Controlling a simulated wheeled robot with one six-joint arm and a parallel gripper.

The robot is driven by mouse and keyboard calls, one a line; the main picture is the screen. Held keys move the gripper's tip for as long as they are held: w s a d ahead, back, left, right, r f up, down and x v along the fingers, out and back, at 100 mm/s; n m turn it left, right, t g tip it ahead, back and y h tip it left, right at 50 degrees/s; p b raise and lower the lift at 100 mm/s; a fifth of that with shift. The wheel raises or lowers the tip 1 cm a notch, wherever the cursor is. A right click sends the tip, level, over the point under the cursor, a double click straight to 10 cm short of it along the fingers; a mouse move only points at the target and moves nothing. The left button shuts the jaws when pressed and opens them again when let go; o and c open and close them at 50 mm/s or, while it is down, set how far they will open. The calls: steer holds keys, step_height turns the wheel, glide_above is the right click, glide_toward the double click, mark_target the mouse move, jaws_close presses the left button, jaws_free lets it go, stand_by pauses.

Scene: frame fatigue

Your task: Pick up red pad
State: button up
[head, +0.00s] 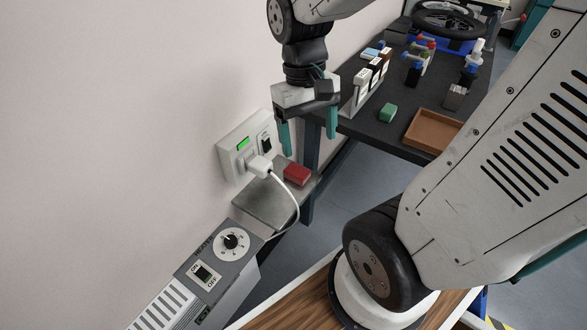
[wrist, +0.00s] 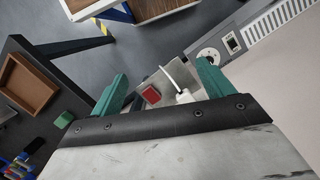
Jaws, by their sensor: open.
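The red pad (head: 297,174) is a small red block lying on a grey metal shelf (head: 262,204) beside the wall. My gripper (head: 308,146) has two teal fingers and is open and empty, pointing down above the shelf, apart from the pad. In the wrist view the red pad (wrist: 151,95) shows between the open fingers of my gripper (wrist: 165,85), beyond their tips. A white plug (head: 259,166) with a white cable sits in the wall socket (head: 243,148) just left of the pad.
A grey heater box (head: 215,262) with a dial stands in front of the shelf. A dark workbench (head: 388,128) to the right holds a green block (head: 388,113), a brown tray (head: 428,138) and several small items. The white cable hangs over the shelf.

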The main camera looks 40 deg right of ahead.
steer(key=w+d+f+g, duration=0.1)
steer(key=w+d+f, duration=0.4)
steer(key=w+f, duration=0.45)
steer(key=n+t, duration=0.2)
steer(key=n, duration=0.1)
glide_above(297, 170)
steer(key=s+a, duration=0.2)
steer(key=s, duration=0.2)
steer(key=f, duration=2)
steer(key=shift+s+d, duration=0.1)
steer(key=shift+s, duration=0.1)
steer(key=shift+n+t, duration=0.6)
steer(key=shift+n, duration=0.3)
steer(key=w, duration=0.2)
steer(key=w+d, duration=0.1)
steer(key=shift+w+d, duration=0.15)
steer(key=shift+w, duration=0.25)
steer(key=shift+w+f, duration=0.15)
steer(key=shift+f, duration=0.05)
steer(key=f, duration=0.7)
steer(key=shift+w+d+f, duration=0.1)
steer(key=shift+d+f, duration=0.05)
steer(key=shift+d, duration=0.05)
steer(key=c, duration=1.1)
